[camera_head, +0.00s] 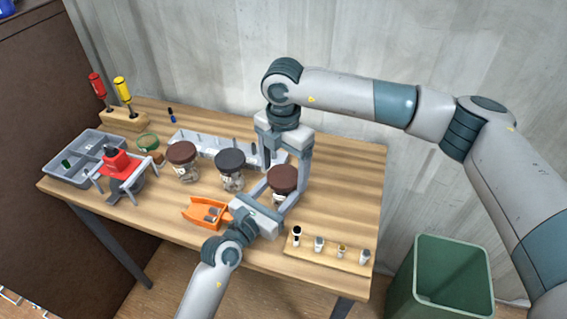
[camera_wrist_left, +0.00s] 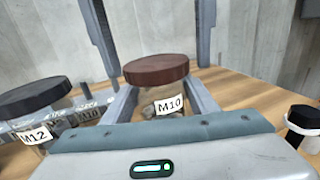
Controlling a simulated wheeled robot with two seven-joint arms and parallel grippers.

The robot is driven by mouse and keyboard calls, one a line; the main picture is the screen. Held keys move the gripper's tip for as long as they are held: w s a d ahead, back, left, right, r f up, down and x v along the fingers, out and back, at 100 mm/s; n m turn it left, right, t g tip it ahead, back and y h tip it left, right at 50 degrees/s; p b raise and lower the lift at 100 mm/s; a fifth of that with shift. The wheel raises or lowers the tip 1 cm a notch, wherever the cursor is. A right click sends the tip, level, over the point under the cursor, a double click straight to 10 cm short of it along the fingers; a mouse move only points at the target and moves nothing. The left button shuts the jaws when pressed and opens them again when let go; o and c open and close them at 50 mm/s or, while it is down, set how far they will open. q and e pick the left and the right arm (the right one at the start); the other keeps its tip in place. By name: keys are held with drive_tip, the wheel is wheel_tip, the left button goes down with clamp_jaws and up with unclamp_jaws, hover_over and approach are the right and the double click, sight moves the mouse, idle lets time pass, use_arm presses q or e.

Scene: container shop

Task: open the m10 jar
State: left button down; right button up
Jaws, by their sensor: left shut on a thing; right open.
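The M10 jar (camera_head: 283,180) is clear with a dark brown lid and stands near the right of the workbench. In the left wrist view its lid (camera_wrist_left: 156,68) is on and its M10 label (camera_wrist_left: 168,105) faces me. My left gripper (camera_head: 276,194) is shut on the jar body below the lid, with one finger on each side. My right gripper (camera_head: 285,168) points down from above and is open, its fingers spread on either side of the lid. In the left wrist view its fingers look apart from the lid.
A black-lidded M12 jar (camera_head: 231,160) and another brown-lidded jar (camera_head: 182,155) stand to the left. An orange tray (camera_head: 193,213) and a wooden rack (camera_head: 335,262) lie in front. A white divided bin (camera_head: 205,142) is behind. A green bin (camera_head: 440,265) stands off the bench.

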drive_tip(key=shift+c, duration=0.6)
drive_tip(key=c, duration=1)
